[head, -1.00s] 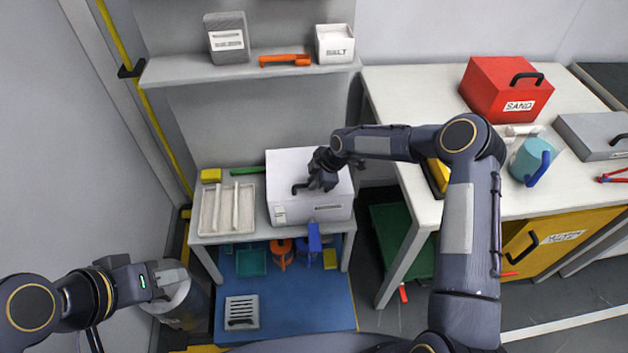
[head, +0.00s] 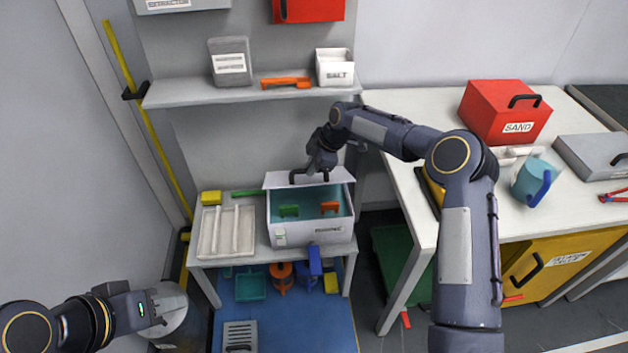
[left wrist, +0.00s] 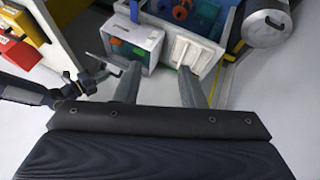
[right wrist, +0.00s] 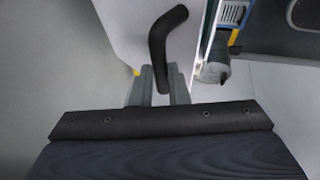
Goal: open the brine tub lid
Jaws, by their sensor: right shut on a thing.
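The white brine tub (head: 305,236) sits on the low table, its lid (head: 338,176) tilted up at the back edge. Teal liquid shows inside, with a green piece (head: 289,210) and an orange piece (head: 330,207). My right gripper (head: 312,170) is shut on the lid's black handle (head: 295,177), above the rear of the tub. The bent handle (right wrist: 165,45) shows between its fingers in the right wrist view. My left gripper (head: 165,308) is open and empty at the lower left, away from the tub; its spread fingers (left wrist: 160,88) show in the left wrist view.
A shelf (head: 200,97) with a salt box (head: 335,68) hangs above. A grey cylinder (head: 178,325) stands by my left gripper. The worktop (head: 420,125) is at right.

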